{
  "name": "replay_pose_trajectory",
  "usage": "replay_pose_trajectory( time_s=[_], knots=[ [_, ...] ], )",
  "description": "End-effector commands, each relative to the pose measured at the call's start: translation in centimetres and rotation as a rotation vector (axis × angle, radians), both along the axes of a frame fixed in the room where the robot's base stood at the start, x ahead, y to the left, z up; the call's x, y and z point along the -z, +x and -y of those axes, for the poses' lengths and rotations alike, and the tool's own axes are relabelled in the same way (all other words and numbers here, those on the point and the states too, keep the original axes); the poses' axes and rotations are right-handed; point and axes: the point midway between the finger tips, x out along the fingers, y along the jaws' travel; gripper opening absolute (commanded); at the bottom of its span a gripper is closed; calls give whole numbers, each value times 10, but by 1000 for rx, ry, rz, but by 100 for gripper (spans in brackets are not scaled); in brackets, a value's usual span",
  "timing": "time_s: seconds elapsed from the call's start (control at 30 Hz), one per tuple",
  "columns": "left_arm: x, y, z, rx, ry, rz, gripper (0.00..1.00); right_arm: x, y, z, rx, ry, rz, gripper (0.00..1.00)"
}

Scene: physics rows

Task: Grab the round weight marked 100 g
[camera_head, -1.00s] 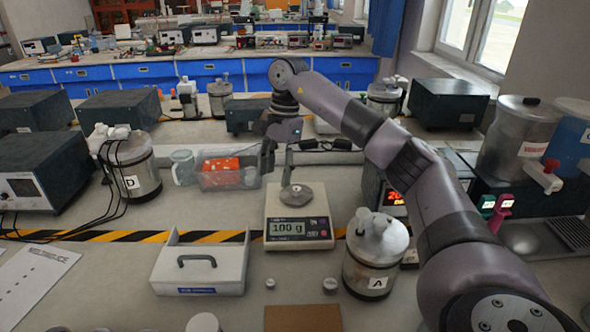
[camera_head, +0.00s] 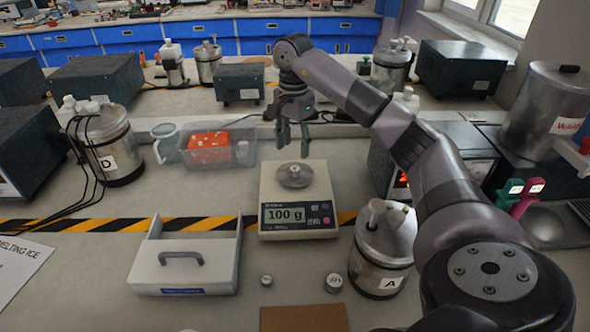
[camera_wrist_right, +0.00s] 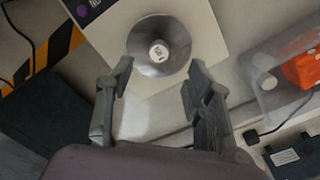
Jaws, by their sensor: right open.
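A digital scale (camera_head: 299,222) stands in the middle of the table and its display reads 100 g. A small round weight (camera_head: 295,170) sits on its round metal pan (camera_head: 294,182). In the right wrist view the weight (camera_wrist_right: 159,50) shows a marked top too small to read, with the pan (camera_wrist_right: 145,32) around it. My right gripper (camera_head: 294,149) is open and empty, above and behind the pan. In the right wrist view its fingertips (camera_wrist_right: 160,66) are spread to both sides of the pan's near edge. My left gripper is not in view.
Two small round weights, a left one (camera_head: 266,280) and a right one (camera_head: 334,283), stand in front of the scale. A white handled box (camera_head: 185,275) is at front left. Metal jar A (camera_head: 381,255) is close at right. A clear bin (camera_head: 245,154) is behind.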

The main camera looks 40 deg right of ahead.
Motion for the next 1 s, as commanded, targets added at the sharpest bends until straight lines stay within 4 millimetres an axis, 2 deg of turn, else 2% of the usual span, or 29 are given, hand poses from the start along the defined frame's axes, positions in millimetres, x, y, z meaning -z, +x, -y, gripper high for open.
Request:
replay_pose_trajectory(
  time_s=[0.1,0.2,0.33,0.6,0.87,1.0],
  knots=[
    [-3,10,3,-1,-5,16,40,14,0,0,0,0,-1,48],
    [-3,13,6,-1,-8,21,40,19,0,0,0,0,0,48],
    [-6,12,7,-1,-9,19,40,31,0,1,0,1,-2,48],
    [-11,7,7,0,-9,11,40,68,0,4,0,1,-2,48],
    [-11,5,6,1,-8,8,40,72,0,4,0,0,2,48],
    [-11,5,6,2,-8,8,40,72,0,4,0,0,1,41]
  ],
)
